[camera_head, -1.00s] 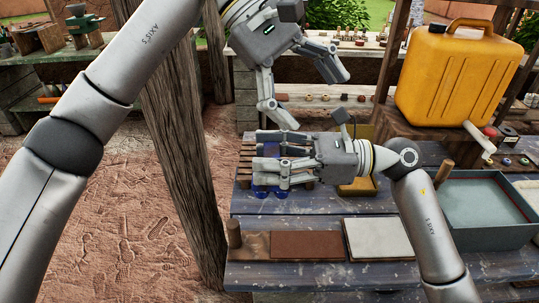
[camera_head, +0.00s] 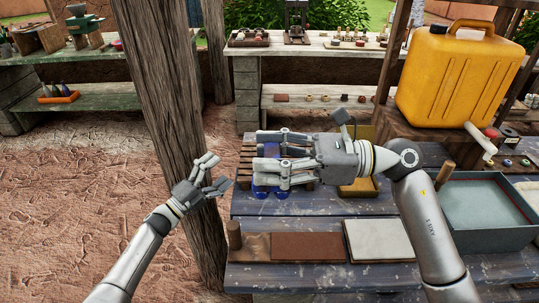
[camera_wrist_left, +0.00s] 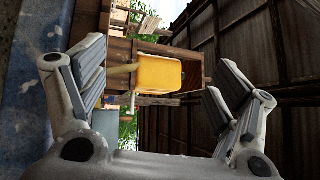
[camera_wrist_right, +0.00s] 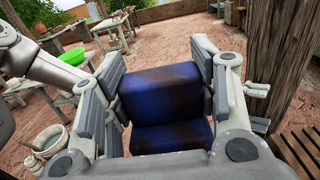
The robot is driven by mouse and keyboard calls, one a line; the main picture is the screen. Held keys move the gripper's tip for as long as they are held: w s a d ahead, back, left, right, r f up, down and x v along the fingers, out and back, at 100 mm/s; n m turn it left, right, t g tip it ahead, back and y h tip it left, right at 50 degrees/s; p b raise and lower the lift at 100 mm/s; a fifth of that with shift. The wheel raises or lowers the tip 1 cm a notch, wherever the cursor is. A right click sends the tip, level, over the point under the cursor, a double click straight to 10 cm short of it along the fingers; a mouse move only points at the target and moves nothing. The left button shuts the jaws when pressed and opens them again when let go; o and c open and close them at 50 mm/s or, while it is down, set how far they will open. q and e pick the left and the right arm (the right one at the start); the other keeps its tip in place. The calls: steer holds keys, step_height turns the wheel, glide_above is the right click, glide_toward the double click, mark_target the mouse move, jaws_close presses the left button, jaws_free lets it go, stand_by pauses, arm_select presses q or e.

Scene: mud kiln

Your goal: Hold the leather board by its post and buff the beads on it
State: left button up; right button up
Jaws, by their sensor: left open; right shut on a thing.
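The leather board (camera_head: 307,246) lies flat near the table's front edge, with a brown leather face and an upright wooden post (camera_head: 234,234) at its left end. A pale pad (camera_head: 380,240) adjoins it on the right. I make out no beads on the leather. My right gripper (camera_head: 268,172) is shut on a dark blue block (camera_wrist_right: 165,95), above the table and behind the board. The block is partly hidden by the fingers in the head view. My left gripper (camera_head: 213,176) is open and empty, left of the table, above and left of the post.
A thick timber (camera_head: 172,120) rises beside my left gripper. A yellow jerrycan (camera_head: 460,75) stands at the back right. A grey-green tray (camera_head: 485,212) lies on the right, with small coloured pieces behind it. A slatted wooden rack (camera_head: 246,158) is beneath my right gripper.

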arm_select(q)
steer(key=s+a+f+n+g+y, duration=0.15)
steer(key=s+f+n+y, duration=0.35)
steer(key=f, duration=0.7)
steer(key=s+a+f+n+g+y, duration=0.1)
steer(key=s+a+f+n+y, duration=0.3)
steer(key=s+f, duration=0.6)
steer(key=s+a+f+n+g+y, duration=0.1)
steer(key=s+a+f+n+y, duration=0.2)
steer(key=f+n, duration=0.8)
steer(key=s+f+g+y, duration=0.2)
steer(key=s+f+g, duration=0.3)
steer(key=s+f, duration=1.3)
steer(key=s+f+n+g, duration=0.3)
steer(key=s+g, duration=0.2)
steer(key=s, duration=2)
steer(key=shift+d+g, duration=0.3)
steer(key=shift+g, duration=0.05)
